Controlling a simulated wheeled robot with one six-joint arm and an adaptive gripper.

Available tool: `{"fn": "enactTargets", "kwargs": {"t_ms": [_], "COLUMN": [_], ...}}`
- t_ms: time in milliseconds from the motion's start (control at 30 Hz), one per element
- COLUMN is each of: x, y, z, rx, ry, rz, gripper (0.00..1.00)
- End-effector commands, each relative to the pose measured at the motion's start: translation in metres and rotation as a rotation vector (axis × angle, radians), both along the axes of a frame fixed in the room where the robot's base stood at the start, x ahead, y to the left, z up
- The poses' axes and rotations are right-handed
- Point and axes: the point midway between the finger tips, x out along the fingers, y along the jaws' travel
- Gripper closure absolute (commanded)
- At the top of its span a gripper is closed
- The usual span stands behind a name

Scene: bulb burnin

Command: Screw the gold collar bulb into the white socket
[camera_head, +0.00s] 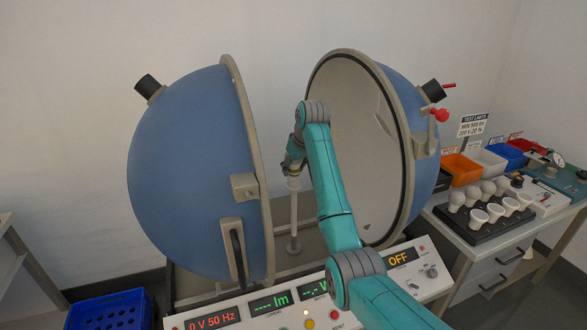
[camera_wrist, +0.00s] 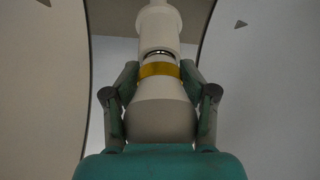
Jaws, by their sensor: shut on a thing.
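The gold collar bulb (camera_wrist: 158,118) is between my gripper's fingers in the wrist view. It has a grey-white globe, a pale neck and a gold band (camera_wrist: 158,70). My gripper (camera_wrist: 159,72) is shut on it near the band. The white socket (camera_wrist: 158,22) is directly in line beyond the bulb's base. A narrow dark gap with a bit of metal shows between socket rim and bulb, so the base is at the socket mouth; how deep it sits cannot be told. In the head view my gripper (camera_head: 292,163) is above the white socket post (camera_head: 294,205), between the sphere halves. The bulb is mostly hidden there.
Blue sphere halves stand open at left (camera_head: 190,170) and right (camera_head: 425,160), close around my arm. A control panel (camera_head: 320,312) reading OFF is in front. At right, a black rack (camera_head: 485,232) holds several bulbs, with coloured bins (camera_head: 461,170) behind. A blue crate (camera_head: 110,312) is lower left.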

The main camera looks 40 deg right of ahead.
Motion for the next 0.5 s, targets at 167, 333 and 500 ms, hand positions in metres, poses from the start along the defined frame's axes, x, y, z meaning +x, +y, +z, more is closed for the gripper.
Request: {"fn": "enactTargets", "kwargs": {"t_ms": [167,333,500], "x": [-0.0009,-0.0012,-0.0024], "y": [-0.003,-0.0034,-0.0051], "z": [-0.0003,-0.0005,-0.0011], "rx": [-0.004,-0.005,-0.004], "ry": [-0.001,0.0,0.001], "rz": [-0.093,-0.303,-0.455], "gripper": [0.82,0.84,0.4]}}
